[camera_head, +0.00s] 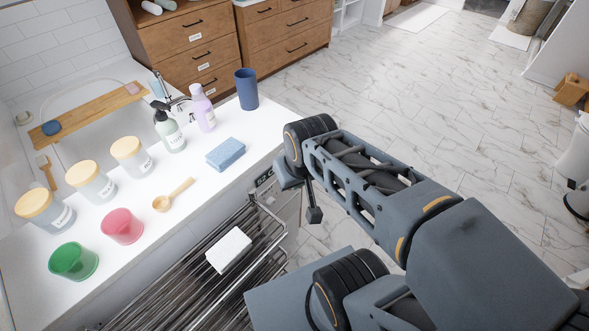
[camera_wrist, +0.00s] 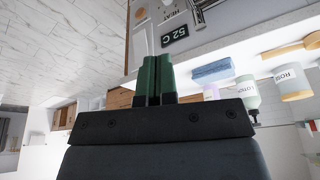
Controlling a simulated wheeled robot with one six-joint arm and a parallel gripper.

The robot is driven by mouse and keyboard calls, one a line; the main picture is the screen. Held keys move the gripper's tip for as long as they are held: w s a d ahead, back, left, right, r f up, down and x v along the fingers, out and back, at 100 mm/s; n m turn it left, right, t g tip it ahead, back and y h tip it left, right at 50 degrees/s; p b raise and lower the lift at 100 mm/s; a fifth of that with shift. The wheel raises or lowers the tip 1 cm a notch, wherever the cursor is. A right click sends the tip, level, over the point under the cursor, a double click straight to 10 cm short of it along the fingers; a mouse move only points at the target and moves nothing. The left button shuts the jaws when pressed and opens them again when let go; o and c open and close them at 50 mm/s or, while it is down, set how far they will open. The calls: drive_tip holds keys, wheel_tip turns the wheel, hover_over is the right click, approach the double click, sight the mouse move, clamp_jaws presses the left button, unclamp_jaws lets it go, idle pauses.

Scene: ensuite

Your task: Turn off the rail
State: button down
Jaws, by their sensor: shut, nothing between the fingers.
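The rail is a rack of metal bars (camera_head: 170,285) below the front of the white counter, with a white folded cloth (camera_head: 229,250) on it. Its small control panel (camera_head: 264,178) is at the right end of the counter front, close to my arm. In the wrist view the panel shows at the top, with a lit display (camera_wrist: 180,35) reading "52 C" and a "HEAT" label beside it. Controls near the label are partly cut off by the frame. My gripper (camera_wrist: 154,60) is shut and empty, its green fingers together, pointing toward the panel. I cannot tell the remaining gap.
The counter holds a blue sponge (camera_head: 226,153), a blue cup (camera_head: 246,89), bottles, jars, a wooden spoon (camera_head: 173,195), a red cup (camera_head: 122,226) and a green cup (camera_head: 74,261). Wooden drawers (camera_head: 190,45) stand behind. The marble floor at right is mostly clear.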

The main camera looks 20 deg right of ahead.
drive_tip(key=w+d+f+m+y+b, duration=0.1)
drive_tip(key=w+f+m+y+b, duration=0.2)
drive_tip(key=f+b, duration=0.5)
drive_tip(key=w+d+f+m+y+b, duration=0.1)
drive_tip(key=f+m+y+b, duration=0.1)
drive_tip(key=f+y+b, duration=0.5)
drive_tip(key=w+d+f+m+t+h+b, duration=0.1)
drive_tip(key=w+d+f+m+t+b, duration=0.2)
drive_tip(key=d, duration=0.4)
drive_tip(key=w+d+f+m+t+h+b, duration=0.2)
drive_tip(key=d+f+m+t+b, duration=0.3)
drive_tip(key=d+t, duration=0.3)
drive_tip(key=shift+w+d+f, duration=0.25)
drive_tip(key=shift+w+f, duration=0.15)
drive_tip(key=shift+f, duration=0.2)
drive_tip(key=shift+w, duration=0.1)
drive_tip(key=b+x, duration=0.2)
drive_tip(key=x, duration=1.2)
drive_tip(key=shift+d+f, duration=0.1)
